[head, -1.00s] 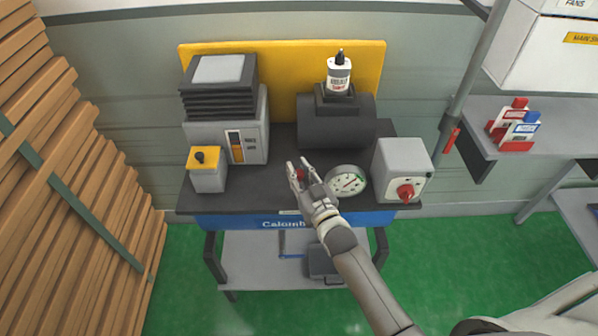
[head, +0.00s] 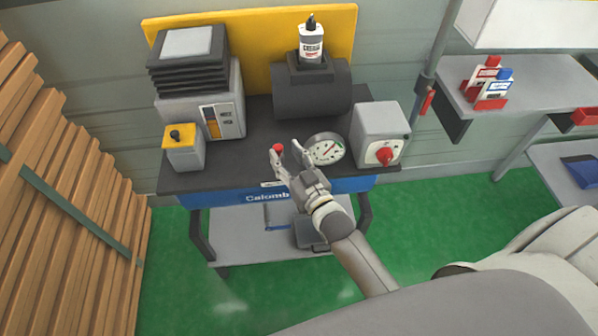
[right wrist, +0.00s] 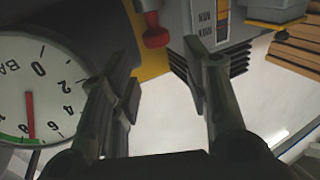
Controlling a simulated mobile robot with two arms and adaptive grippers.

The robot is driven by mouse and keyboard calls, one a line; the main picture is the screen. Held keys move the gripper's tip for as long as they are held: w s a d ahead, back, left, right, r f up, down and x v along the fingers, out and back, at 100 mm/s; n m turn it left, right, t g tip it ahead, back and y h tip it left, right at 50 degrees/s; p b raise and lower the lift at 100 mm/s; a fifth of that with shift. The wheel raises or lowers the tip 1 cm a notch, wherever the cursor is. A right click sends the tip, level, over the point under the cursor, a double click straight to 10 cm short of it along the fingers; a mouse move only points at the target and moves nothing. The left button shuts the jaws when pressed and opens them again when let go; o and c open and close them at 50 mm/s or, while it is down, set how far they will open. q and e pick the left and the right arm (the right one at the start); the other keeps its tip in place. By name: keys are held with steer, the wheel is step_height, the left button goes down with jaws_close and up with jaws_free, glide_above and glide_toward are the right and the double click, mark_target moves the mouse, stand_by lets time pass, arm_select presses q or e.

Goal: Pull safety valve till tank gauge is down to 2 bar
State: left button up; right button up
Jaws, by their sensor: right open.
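The safety valve's red knob (head: 277,148) shows at the fingertips of my right gripper (head: 290,160) in the head view. In the right wrist view the knob (right wrist: 156,30) lies beyond the two open fingers (right wrist: 160,85), between their lines, with nothing gripped. The round white tank gauge (head: 325,149) is just right of the gripper. In the right wrist view the gauge (right wrist: 12,85) is partly cut off; its red needle points between 6 and 8, close to a green band. The dark tank (head: 312,90) stands behind. My left gripper is not in view.
A grey box with a red switch (head: 380,125) stands right of the gauge. A bottle (head: 311,45) stands on the tank. At the bench's left are a ribbed grey machine (head: 190,60) and a small yellow-topped box (head: 184,150). Stacked planks (head: 60,190) stand far left.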

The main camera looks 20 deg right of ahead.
steer(key=s, duration=0.6)
steer(key=shift+s+d, duration=0.35)
steer(key=shift+d, duration=0.05)
